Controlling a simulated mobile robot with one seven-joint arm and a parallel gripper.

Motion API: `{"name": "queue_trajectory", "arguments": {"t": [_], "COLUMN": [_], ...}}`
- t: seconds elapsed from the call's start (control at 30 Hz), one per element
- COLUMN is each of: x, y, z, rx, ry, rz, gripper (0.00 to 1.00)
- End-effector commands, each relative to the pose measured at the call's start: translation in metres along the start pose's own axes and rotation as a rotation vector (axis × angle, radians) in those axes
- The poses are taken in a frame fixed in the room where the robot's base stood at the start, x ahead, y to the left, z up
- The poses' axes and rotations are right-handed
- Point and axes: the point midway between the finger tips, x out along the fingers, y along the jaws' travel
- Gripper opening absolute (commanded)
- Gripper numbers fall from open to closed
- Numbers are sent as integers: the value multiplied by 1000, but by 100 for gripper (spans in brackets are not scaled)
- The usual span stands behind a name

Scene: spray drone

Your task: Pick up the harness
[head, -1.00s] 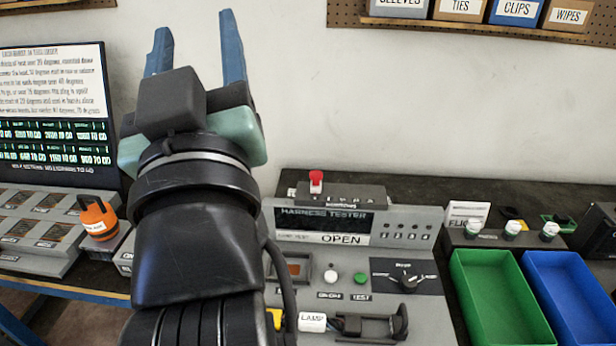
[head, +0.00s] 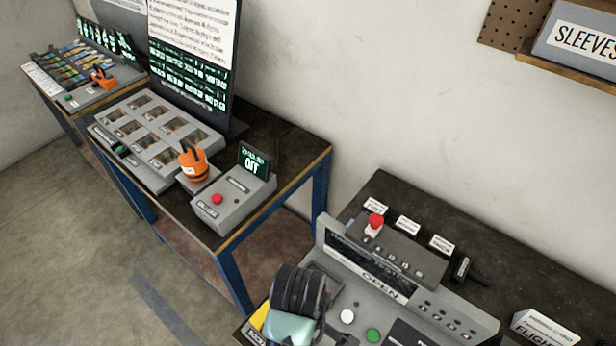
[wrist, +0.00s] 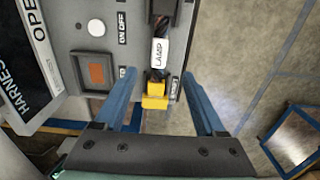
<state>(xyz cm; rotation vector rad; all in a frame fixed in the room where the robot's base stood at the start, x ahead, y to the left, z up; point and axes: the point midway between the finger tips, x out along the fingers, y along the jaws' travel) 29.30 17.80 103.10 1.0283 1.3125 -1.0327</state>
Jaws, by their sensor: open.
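The harness is a short dark cable with a white LAMP tag (wrist: 159,52) and a yellow connector (wrist: 155,95). In the wrist view it lies along the edge of the grey harness tester (wrist: 95,45). My gripper (wrist: 158,74) is open, its two blue fingers on either side of the yellow connector, with a gap on both sides. I cannot tell how far above the connector the fingers are. In the head view my gripper's body and wrist cover most of the harness at the tester's front left. The tester's display (head: 370,268) reads OPEN.
Left, across a gap, a blue-legged table (head: 318,175) holds a grey tray unit (head: 130,150), an orange tool (head: 193,160) and a control box (head: 232,200). Open floor lies front left.

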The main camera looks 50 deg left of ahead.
Motion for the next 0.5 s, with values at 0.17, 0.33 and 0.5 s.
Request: {"name": "queue_trajectory", "arguments": {"t": [0.17, 0.33, 0.5], "x": [34, 51, 61], "y": [-1, 0, 0], "z": [0, 0, 0], "rx": [2, 3, 4], "ry": [-2, 0, 0], "rz": [-2, 2, 1], "gripper": [72, 72, 72]}}
